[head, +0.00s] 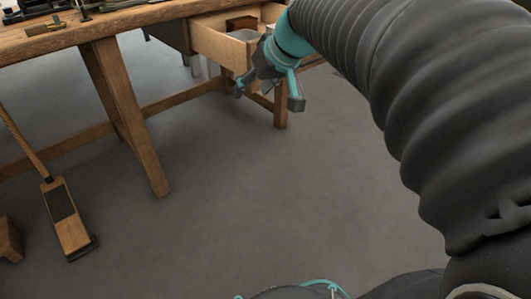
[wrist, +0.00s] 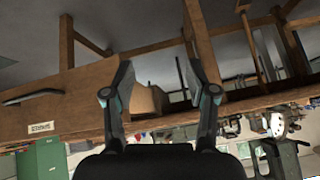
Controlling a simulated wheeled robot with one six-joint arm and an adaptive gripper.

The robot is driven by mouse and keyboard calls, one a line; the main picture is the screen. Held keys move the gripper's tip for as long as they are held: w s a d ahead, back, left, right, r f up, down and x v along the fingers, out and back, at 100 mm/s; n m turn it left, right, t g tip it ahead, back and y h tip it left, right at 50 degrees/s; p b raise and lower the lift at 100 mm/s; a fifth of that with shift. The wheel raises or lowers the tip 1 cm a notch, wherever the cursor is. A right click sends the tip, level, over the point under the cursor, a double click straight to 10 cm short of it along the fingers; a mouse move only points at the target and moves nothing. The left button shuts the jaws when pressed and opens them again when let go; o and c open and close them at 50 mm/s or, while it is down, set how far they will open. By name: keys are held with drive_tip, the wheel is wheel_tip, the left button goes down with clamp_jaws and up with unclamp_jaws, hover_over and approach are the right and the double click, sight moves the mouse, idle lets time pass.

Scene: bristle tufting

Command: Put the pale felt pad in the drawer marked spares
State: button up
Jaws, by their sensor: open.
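An open wooden drawer (head: 222,47) juts from the workbench in the head view. A pale grey flat thing (head: 243,34) and a brown block (head: 241,22) show inside it; I cannot tell whether the grey thing is the felt pad. My gripper (head: 268,95) is open, in front of the drawer and lower than its rim. In the wrist view, which looks upside down, my gripper (wrist: 158,68) has its fingers spread with nothing held. A wooden front with a dark handle (wrist: 33,97) and a white label (wrist: 41,126) is at left; the lettering is too small to read surely.
The workbench (head: 100,25) carries tools at its left. Its slanted leg (head: 130,120) and low rails stand below. A wooden long-handled tool (head: 68,215) rests on the floor at left. The grey floor (head: 240,195) in the middle is clear.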

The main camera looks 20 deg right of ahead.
drive_tip(key=s+a+f+h, duration=0.1)
drive_tip(key=s+f, duration=0.5)
drive_tip(key=s, duration=0.3)
drive_tip(key=s+a+f+m+g+h, duration=0.1)
drive_tip(key=s+a+f+h, duration=0.1)
drive_tip(key=s+f, duration=0.4)
drive_tip(key=s, duration=0.3)
drive_tip(key=shift+s+m, duration=0.3)
drive_tip(key=shift+r, duration=0.1)
